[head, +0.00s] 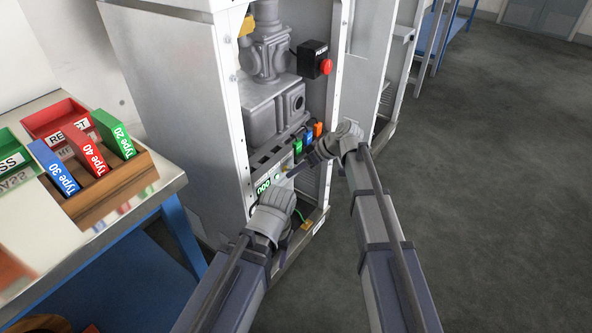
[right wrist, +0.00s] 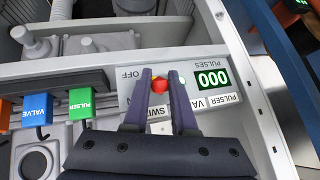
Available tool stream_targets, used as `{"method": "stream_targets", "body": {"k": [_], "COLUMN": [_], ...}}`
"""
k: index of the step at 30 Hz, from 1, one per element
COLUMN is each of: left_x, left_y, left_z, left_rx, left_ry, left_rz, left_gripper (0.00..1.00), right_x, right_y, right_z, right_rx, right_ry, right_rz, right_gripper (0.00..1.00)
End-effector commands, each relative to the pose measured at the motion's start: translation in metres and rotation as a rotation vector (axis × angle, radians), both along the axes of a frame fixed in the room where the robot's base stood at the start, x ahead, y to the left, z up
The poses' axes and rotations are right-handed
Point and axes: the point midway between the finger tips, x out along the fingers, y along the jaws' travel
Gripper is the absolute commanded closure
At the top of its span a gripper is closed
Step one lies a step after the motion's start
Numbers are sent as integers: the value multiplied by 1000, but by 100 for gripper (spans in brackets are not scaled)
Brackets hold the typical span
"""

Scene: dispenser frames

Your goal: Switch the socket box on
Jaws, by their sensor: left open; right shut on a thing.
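The socket box is a pale panel (right wrist: 205,62) low in the cabinet, with a green display reading 000 (right wrist: 212,78). Labels on it read PULSES, OFF, VALVE and PULSER, and one partly hidden label begins SWI. My right gripper (right wrist: 160,80) is shut on a small red switch (right wrist: 159,86) beside the OFF mark. In the head view the display (head: 263,187) shows at the cabinet's front, with my right gripper (head: 288,172) reaching it from the right. My left gripper (head: 292,222) is open, lower down by the cabinet; its fingers are partly hidden.
Green (right wrist: 80,103), blue (right wrist: 37,109) and orange plugs sit in a row beside the panel. A black box with a red button (head: 326,67) is on the cabinet's side. The cabinet post (head: 234,110) stands close by. A table (head: 160,185) with coloured blocks is at left.

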Motion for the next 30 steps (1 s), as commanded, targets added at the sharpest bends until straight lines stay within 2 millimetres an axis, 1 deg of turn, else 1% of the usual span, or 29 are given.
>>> {"method": "stream_targets", "body": {"k": [3,4,11,18,22,26,30], "left_x": [0,0,0,0,0,0,0], "left_y": [0,0,0,0,0,0,-1], "left_z": [0,0,0,0,4,13,28], "left_rx": [0,0,0,0,0,-2,-4], "left_ry": [0,0,0,0,0,1,1], "left_rz": [0,0,0,0,0,0,1], "left_gripper": [40,40,40,40,40,40,40], "right_x": [0,0,0,0,0,-2,-5], "right_y": [0,0,0,0,-2,-8,-20], "right_z": [0,0,0,0,4,13,28], "right_rx": [0,0,1,1,1,1,1], "right_ry": [-1,-1,-1,-1,0,-1,-2], "right_rz": [1,1,0,0,0,-2,-1], "right_gripper": [100,72,46,45,45,45,45]}}
